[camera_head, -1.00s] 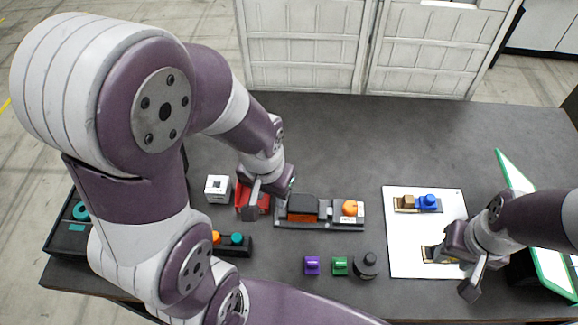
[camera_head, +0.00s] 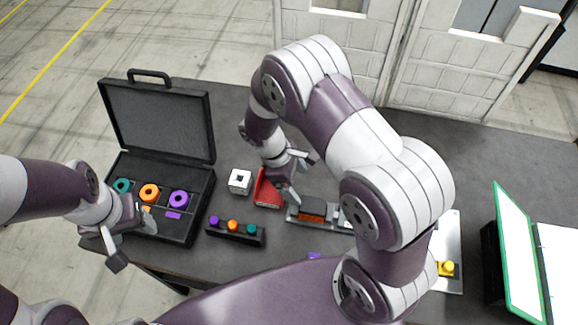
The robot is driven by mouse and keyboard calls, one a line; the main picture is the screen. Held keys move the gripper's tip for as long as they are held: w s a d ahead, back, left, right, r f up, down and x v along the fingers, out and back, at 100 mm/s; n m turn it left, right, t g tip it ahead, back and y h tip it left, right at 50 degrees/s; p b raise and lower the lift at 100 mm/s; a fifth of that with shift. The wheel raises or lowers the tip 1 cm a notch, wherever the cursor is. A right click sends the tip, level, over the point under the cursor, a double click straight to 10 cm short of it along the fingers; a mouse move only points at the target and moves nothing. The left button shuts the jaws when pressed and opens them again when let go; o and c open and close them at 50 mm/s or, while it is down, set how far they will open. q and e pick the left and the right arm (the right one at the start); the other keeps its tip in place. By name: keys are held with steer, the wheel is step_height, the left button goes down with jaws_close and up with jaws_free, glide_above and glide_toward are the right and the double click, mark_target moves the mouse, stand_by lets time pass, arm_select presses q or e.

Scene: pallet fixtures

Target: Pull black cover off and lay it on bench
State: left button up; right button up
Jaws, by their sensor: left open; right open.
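The black cover (camera_head: 312,204) sits over an orange block on a grey fixture tray (camera_head: 334,225), near the middle of the bench (camera_head: 225,103). My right gripper (camera_head: 300,178) is open and empty, with its fingers just above and left of the cover. It appears apart from the cover. My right arm hides the right part of the tray. My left gripper (camera_head: 132,240) is open and empty at the front left, by the front edge of an open black case (camera_head: 196,208).
A red piece (camera_head: 267,190) and a white block (camera_head: 240,181) lie left of the tray. A black rack (camera_head: 236,233) holds coloured knobs. A yellow piece (camera_head: 446,268) and a green-framed panel (camera_head: 518,255) are at right.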

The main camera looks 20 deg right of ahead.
mark_target(314, 204)
steer(key=p+x, duration=0.2)
steer(key=x, duration=0.8)
steer(key=shift+w+f, duration=0.1)
steer(key=shift+d+f, duration=0.2)
steer(key=shift+f, duration=0.05)
steer(key=shift+c, duration=0.3)
steer(key=c, duration=1)
steer(key=o, duration=0.4)
steer(key=shift+c, duration=0.2)
steer(key=c, duration=0.7)
steer(key=shift+r, duration=0.1)
steer(key=shift+c, duration=0.3)
steer(key=shift+r+p, duration=0.2)
steer(key=shift+p, duration=0.25)
steer(key=shift+r, duration=0.2)
jaws_close()
